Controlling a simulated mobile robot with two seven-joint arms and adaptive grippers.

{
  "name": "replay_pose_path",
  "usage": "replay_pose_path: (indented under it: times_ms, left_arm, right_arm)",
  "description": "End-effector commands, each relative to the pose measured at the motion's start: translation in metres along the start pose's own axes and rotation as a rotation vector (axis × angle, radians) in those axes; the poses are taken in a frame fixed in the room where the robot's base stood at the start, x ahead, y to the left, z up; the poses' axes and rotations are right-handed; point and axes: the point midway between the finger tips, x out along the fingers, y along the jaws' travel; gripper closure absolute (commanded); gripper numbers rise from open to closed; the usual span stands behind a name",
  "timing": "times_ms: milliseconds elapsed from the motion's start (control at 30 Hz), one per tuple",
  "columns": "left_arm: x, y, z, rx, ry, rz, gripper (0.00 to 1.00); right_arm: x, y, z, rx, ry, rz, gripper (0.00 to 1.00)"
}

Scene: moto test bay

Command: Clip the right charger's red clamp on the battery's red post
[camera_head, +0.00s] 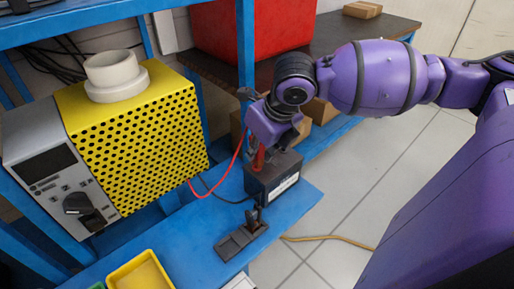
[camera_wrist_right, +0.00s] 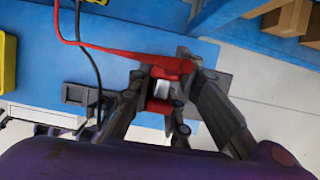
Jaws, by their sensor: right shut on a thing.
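The dark battery (camera_head: 272,182) with a white label stands on the blue bench, right of centre in the head view. My right gripper (camera_head: 262,148) is above it, shut on the red clamp (camera_head: 258,158). In the right wrist view the red clamp (camera_wrist_right: 168,104) sits between the fingers of my right gripper (camera_wrist_right: 163,88), over the dark battery top (camera_wrist_right: 214,92). The clamp and gripper hide the red post, so I cannot tell whether the clamp touches it. A red cable (camera_head: 212,190) runs from the clamp towards the yellow charger (camera_head: 140,130). My left gripper is out of view.
A black clamp (camera_head: 257,215) stands at a dark grey holder (camera_head: 238,242) in front of the battery, with a black cable. A yellow bin (camera_head: 140,275) is at the front edge. A blue upright (camera_head: 245,50) rises behind the gripper. Cardboard boxes (camera_head: 322,110) lie behind.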

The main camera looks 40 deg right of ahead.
Motion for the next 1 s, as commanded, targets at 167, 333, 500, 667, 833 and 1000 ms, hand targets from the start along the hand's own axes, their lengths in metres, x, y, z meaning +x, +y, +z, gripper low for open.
replay_pose_path:
  times_ms: [167, 333, 500, 667, 833, 1000]
  left_arm:
    - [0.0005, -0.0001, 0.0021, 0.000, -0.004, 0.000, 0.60]
    - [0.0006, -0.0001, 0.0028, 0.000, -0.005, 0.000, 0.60]
    - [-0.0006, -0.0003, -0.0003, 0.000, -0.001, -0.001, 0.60]
    - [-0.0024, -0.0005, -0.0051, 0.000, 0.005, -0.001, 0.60]
    - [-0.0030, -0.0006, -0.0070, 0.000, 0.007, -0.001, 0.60]
    - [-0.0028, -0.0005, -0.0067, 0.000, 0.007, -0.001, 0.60]
  right_arm:
    - [-0.0002, 0.0000, 0.0002, 0.000, 0.000, 0.000, 1.00]
    - [-0.0003, 0.0001, 0.0003, 0.000, 0.000, 0.000, 1.00]
    - [-0.0010, 0.0003, 0.0009, 0.001, -0.002, 0.002, 1.00]
    - [-0.0012, 0.0005, 0.0009, 0.002, -0.003, 0.005, 1.00]
    - [-0.0004, 0.0005, 0.0006, 0.002, -0.003, 0.006, 1.00]
    - [0.0001, 0.0005, 0.0003, 0.002, -0.003, 0.006, 1.00]
